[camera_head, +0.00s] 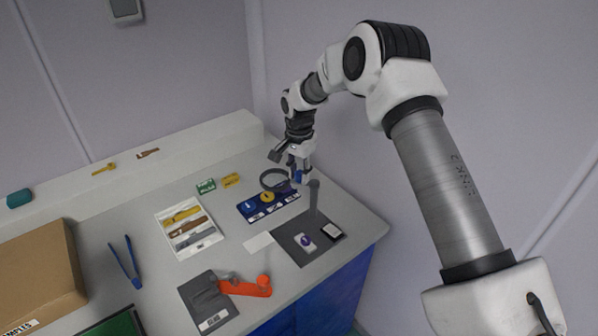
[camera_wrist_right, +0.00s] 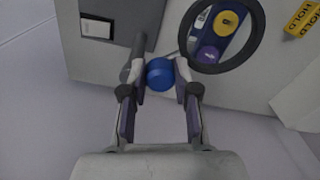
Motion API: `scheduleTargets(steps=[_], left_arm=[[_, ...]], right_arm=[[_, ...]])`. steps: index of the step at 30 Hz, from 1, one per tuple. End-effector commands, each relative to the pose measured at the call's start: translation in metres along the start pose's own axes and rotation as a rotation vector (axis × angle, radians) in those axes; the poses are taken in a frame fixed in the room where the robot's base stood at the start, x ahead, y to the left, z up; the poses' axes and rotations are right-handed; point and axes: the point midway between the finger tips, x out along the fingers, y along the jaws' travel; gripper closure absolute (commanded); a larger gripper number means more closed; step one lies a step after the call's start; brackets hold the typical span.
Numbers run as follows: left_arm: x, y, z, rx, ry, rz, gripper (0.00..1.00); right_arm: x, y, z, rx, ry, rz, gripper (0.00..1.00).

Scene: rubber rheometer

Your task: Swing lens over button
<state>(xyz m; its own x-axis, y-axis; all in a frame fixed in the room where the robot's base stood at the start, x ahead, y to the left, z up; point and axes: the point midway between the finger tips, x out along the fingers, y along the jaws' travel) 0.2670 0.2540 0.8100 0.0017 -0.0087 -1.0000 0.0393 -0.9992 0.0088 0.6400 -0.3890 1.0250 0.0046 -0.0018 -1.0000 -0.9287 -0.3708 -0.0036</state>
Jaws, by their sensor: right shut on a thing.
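The lens, a dark round ring (camera_head: 274,180), is held above the back of a blue button panel (camera_head: 254,209). In the right wrist view the ring (camera_wrist_right: 187,40) frames a yellow button (camera_wrist_right: 226,22) and a purple button (camera_wrist_right: 208,52). In the head view the yellow button (camera_head: 267,197) lies just in front of the ring. My right gripper (camera_head: 297,172) is shut on a blue knob (camera_wrist_right: 160,73) beside the lens. A grey post (camera_head: 315,194) stands right beside the gripper. My left gripper is not in view.
A dark mat (camera_head: 297,252) with small items lies in front of the post. A white tray (camera_head: 214,237) with strips, an orange tool (camera_head: 248,286), blue tweezers (camera_head: 126,262) and a cardboard box (camera_head: 38,275) are to the left. The table's right edge is close.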

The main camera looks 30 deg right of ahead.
Motion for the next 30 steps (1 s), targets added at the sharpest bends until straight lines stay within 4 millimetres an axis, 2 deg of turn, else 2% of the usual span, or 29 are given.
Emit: scheduleTargets(steps=[11, 30], left_arm=[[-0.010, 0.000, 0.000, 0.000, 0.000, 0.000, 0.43], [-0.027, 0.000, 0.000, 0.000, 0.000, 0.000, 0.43]], right_arm=[[0.003, 0.008, 0.009, -0.235, -0.006, 0.009, 1.00], [0.004, 0.030, 0.023, -0.840, -0.011, 0.007, 1.00]])
